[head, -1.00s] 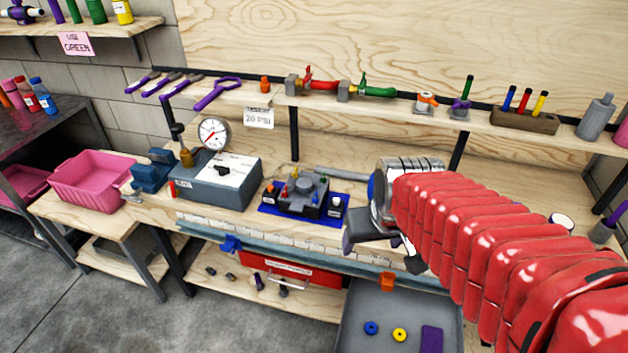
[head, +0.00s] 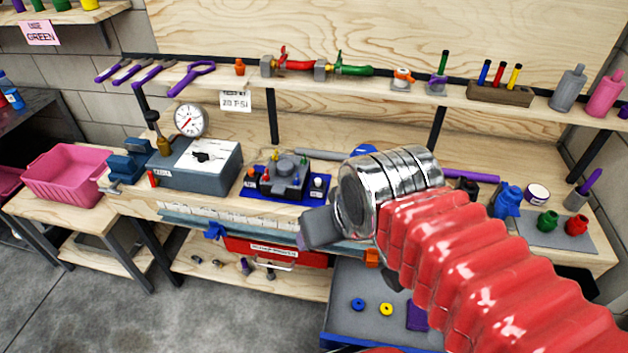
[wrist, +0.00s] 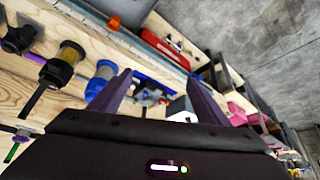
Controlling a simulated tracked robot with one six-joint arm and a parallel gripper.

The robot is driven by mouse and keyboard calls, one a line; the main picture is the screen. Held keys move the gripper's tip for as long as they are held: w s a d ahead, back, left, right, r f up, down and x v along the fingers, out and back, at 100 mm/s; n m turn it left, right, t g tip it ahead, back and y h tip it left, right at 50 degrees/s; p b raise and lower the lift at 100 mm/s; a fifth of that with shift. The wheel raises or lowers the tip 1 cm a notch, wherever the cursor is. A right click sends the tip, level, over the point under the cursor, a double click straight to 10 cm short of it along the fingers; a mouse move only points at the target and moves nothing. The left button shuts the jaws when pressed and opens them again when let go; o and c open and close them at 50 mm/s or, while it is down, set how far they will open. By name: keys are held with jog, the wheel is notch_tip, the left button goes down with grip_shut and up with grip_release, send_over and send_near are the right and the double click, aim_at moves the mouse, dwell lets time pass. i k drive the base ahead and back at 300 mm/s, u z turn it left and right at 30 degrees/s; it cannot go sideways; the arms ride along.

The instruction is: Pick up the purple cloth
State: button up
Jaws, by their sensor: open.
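A flat purple piece (head: 416,316), which looks like the purple cloth, lies at the right of a grey tray (head: 345,285) low in the head view. My red arm partly covers it. I cannot make out folds or texture. My gripper (head: 320,228) is above and left of it in the picture, over the front of the workbench, and is not touching it. In the wrist view my gripper (wrist: 158,85) has its two dark fingers spread with nothing held between them. The cloth cannot be made out there.
The tray also holds a blue ring (head: 357,304) and a yellow ring (head: 386,309). A red drawer (head: 275,252) and a blue-grey rail are near my gripper. Floor at lower left is clear.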

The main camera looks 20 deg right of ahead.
aim_at(416, 318)
jog(key=z, duration=1.25)
jog(key=k, duration=0.5)
jog(key=z, duration=0.25)
jog(key=i, duration=0.5)
